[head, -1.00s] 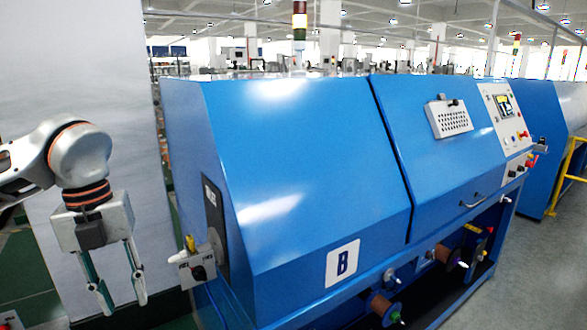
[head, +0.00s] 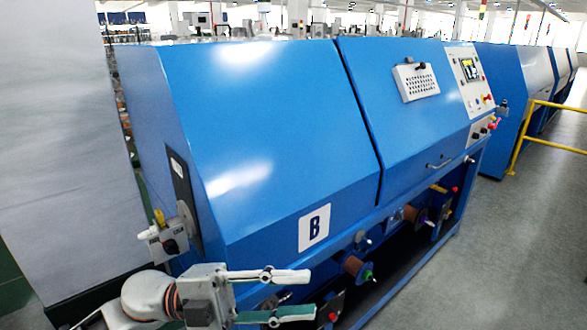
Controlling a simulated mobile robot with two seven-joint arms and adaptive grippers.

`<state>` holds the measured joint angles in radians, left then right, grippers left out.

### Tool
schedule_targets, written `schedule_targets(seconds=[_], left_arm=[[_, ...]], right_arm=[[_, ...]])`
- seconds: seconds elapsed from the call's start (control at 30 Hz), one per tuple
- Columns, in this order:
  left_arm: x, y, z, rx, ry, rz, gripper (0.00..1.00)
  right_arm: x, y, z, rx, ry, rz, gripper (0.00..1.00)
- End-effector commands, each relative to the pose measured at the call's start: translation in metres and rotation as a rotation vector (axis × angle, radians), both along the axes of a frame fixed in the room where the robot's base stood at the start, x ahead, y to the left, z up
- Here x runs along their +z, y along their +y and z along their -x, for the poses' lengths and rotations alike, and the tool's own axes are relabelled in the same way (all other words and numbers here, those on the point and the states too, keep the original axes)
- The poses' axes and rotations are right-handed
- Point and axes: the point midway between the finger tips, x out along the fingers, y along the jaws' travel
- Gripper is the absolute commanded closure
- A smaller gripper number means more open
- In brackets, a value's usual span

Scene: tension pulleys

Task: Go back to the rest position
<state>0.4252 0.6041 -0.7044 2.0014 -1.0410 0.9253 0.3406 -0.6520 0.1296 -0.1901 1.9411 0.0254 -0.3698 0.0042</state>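My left gripper (head: 292,295) is at the bottom of the head view, its two fingers pointing right and spread apart with nothing between them. It is in front of the lower part of the blue machine (head: 250,130) marked B and hides some of that part. My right gripper is not in the head view. Pulleys or spools show under the machine's front edge: one (head: 354,267) just right of my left gripper and another (head: 412,214) farther right. Whether my gripper touches the machine cannot be told.
A small switch box (head: 166,242) sticks out from the machine's left side. A control panel (head: 470,75) is at its upper right. A yellow railing (head: 520,140) stands at the right. Grey floor (head: 500,250) is clear at the lower right. A pale wall panel (head: 60,150) is at the left.

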Motion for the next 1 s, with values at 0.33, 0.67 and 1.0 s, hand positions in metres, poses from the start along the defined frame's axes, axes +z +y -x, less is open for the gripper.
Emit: schedule_targets(seconds=[0.33, 0.67, 1.0], left_arm=[[-0.074, 0.056, -0.091, 0.599, 0.481, 0.326, 0.71], [-0.274, 0.149, -0.074, 1.135, 1.013, 0.247, 0.71], [-0.410, 0.197, 0.027, 1.389, 1.380, 0.053, 0.71]], right_arm=[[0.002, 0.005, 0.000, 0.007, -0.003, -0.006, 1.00], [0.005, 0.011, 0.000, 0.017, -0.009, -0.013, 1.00], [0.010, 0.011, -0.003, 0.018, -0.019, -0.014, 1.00]])
